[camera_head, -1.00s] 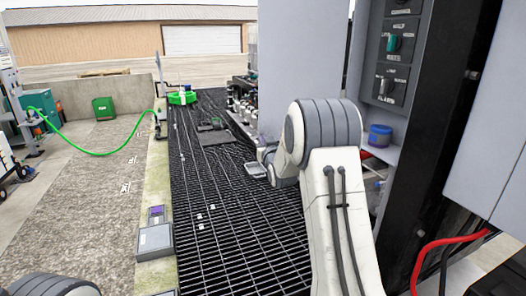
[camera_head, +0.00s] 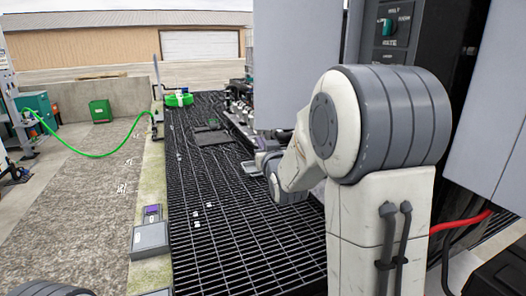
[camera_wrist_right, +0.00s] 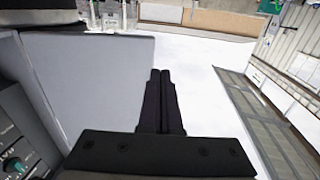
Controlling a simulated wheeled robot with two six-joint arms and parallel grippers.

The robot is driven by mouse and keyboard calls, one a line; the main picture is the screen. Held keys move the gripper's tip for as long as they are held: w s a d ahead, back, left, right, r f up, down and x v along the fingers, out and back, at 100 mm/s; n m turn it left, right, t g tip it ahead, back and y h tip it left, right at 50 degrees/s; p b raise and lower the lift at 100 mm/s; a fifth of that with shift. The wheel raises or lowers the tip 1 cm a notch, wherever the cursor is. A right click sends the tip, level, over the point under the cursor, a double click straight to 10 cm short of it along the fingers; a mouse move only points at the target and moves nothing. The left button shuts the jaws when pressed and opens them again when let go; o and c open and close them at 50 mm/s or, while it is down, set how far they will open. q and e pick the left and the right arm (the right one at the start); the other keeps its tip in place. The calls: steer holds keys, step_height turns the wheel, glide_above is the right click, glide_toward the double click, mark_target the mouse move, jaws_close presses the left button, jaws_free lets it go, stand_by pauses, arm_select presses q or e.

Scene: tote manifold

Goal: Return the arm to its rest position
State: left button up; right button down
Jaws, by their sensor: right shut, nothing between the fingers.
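My right arm (camera_head: 385,215) rises from the lower right of the head view, its large elbow joint (camera_head: 385,120) close to the camera. The forearm reaches away to the left, over the dark grating. The right gripper (camera_head: 257,165) is small at its far end, partly hidden by the wrist. In the right wrist view the two black fingers (camera_wrist_right: 160,75) are together, with nothing between them. Of my left arm only a dark rounded link (camera_head: 50,288) shows at the lower left; its gripper is out of view.
A grey panel (camera_head: 288,70) stands behind the forearm. The grating (camera_head: 235,240) is largely open.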

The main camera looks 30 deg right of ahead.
steer(key=s+a+f+n+g+y, duration=0.2)
steer(key=s+a+f+g, duration=0.15)
steer(key=a, duration=0.45)
steer(key=s+a+f+n+g+y, duration=0.1)
steer(key=s+a+f+g+y, duration=0.2)
steer(key=a, duration=0.4)
steer(key=s+a+f+n+g+y, duration=0.1)
steer(key=s+a+f+n, duration=0.15)
steer(key=a+f, duration=0.4)
steer(key=s+a+f+n+g, duration=0.1)
steer(key=s+a+g, duration=0.1)
steer(key=s, duration=0.7)
steer(key=s+a+f+n+g, duration=0.2)
steer(key=s+a+g, duration=0.1)
steer(key=s, duration=0.6)
steer(key=s+a+f+n+g, duration=0.2)
steer(key=s+g, duration=0.3)
steer(key=s, duration=0.5)
steer(key=shift+a, duration=0.35)
steer(key=shift+d+f, duration=0.1)
